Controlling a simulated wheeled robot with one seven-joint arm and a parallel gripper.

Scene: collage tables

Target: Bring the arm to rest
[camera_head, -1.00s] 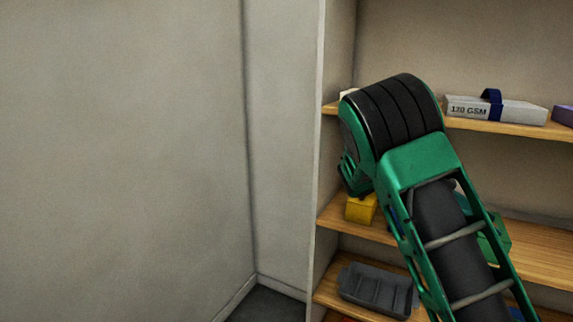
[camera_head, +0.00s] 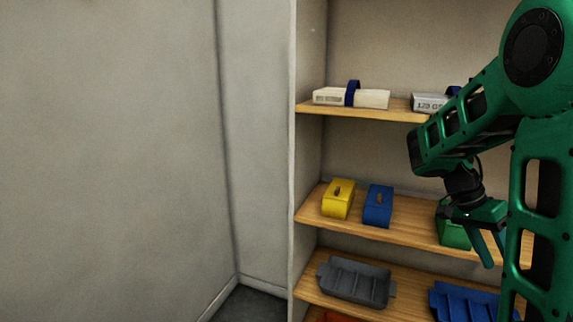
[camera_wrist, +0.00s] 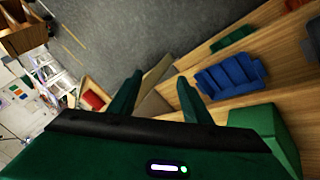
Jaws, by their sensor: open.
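My green arm stands folded at the right of the head view, in front of the shelf unit. My gripper (camera_head: 487,250) points downward there, in front of a green box on the middle shelf. In the wrist view my gripper (camera_wrist: 158,90) shows two green fingers spread apart with nothing between them. It is open and empty. I cannot tell how close it is to the green box.
The shelf (camera_head: 312,207) holds a yellow box (camera_head: 338,203), a blue box (camera_head: 378,207) and the green box (camera_head: 453,233). A grey tray (camera_head: 355,283) and blue tray (camera_head: 465,302) sit lower. Banded packs (camera_head: 330,96) lie above. Bare wall is left.

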